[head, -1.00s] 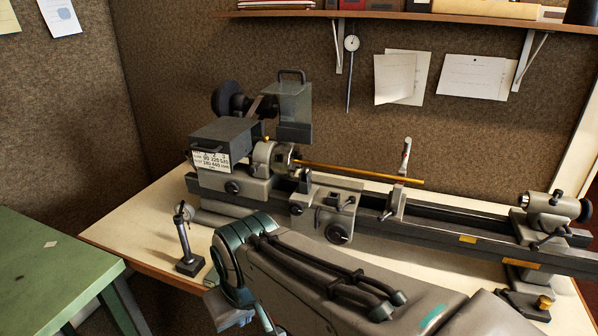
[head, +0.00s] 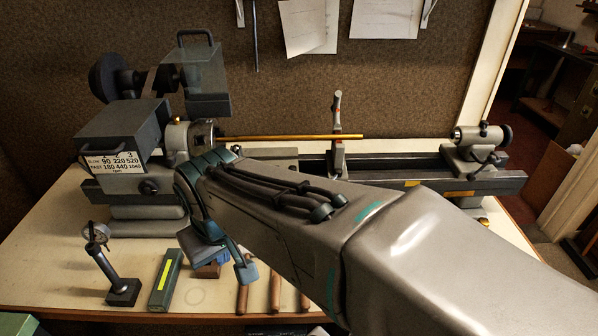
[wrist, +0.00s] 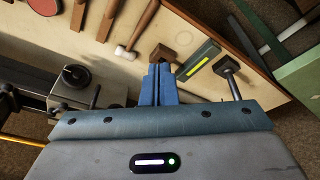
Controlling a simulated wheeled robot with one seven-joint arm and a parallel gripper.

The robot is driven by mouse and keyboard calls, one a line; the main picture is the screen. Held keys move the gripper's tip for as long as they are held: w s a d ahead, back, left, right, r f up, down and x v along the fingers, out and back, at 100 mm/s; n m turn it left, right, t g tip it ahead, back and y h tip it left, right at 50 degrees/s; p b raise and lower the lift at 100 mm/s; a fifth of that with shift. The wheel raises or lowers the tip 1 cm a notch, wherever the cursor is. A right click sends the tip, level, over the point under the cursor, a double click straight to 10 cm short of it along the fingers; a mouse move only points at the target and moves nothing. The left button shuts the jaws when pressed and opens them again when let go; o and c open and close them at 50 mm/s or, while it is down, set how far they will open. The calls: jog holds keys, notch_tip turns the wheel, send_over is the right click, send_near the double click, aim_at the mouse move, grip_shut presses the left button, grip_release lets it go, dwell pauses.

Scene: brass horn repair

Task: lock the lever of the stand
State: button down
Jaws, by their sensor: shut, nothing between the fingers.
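A small stand (head: 123,284) with a dark square base, a tilted rod and a round head is on the left front of the bench. Its base and rod also show in the wrist view (wrist: 228,66). Another upright support (head: 337,158) with a raised, lever-like arm (head: 336,108) is on the lathe bed beside the thin brass rod (head: 290,137). I cannot tell which one the task means. My gripper (head: 246,274) is over the bench front, right of the small stand and apart from it. In the wrist view its blue fingers (wrist: 158,82) are shut and empty.
A green box with a yellow strip (head: 166,280), a brown block (head: 208,270) and wooden-handled tools (head: 275,292) lie around my gripper. The lathe headstock (head: 125,150) stands behind; its tailstock (head: 475,150) is at right. My arm hides the middle of the bench.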

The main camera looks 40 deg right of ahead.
aim_at(332, 179)
jog(key=w+d+r+m+g+h+b, duration=0.1)
jog(key=w+d+r+m+h+b, duration=0.1)
jog(key=d, duration=0.9)
jog(key=w+d+r+m+g+h+b, duration=0.2)
jog(key=w+d+m, duration=0.4)
jog(key=d, duration=0.5)
jog(key=shift+w+h+b, duration=0.45)
jog(key=shift+w+h, duration=0.75)
jog(key=shift+w, duration=0.05)
jog(key=shift+f, duration=0.1)
jog(key=s+d+f+p, duration=0.2)
jog(key=d+f, duration=0.6)
jog(key=f, duration=0.1)
jog(key=shift+s+d, duration=0.3)
jog(key=shift+s, duration=0.1)
jog(key=shift+s+n, duration=0.15)
jog(key=shift+n, duration=0.15)
